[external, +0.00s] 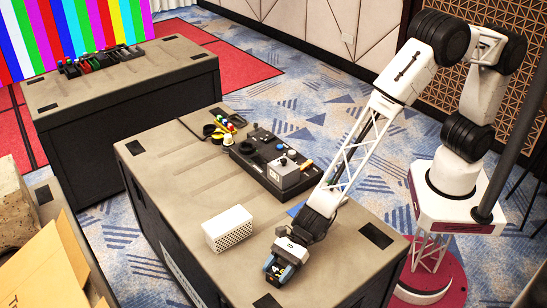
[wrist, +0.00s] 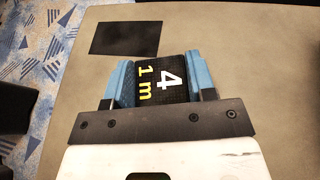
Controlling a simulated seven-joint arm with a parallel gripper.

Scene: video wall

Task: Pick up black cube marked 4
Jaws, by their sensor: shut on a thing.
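The black cube marked 4 (wrist: 160,82) sits between the blue fingers of my gripper (wrist: 160,80) in the wrist view. Its face shows a white 4 and yellow "1 m" lettering. My gripper is shut on it, with one finger on each side. In the external view my gripper (external: 279,268) holds the cube near the front corner of the near table. I cannot tell whether the cube touches the tabletop.
A white perforated box (external: 229,230) stands on the near table (external: 165,190), left of my gripper. A black control panel (external: 270,165) and small coloured items (external: 222,125) lie farther back. A black square patch (wrist: 125,39) marks the tabletop. A second table (external: 120,85) stands behind.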

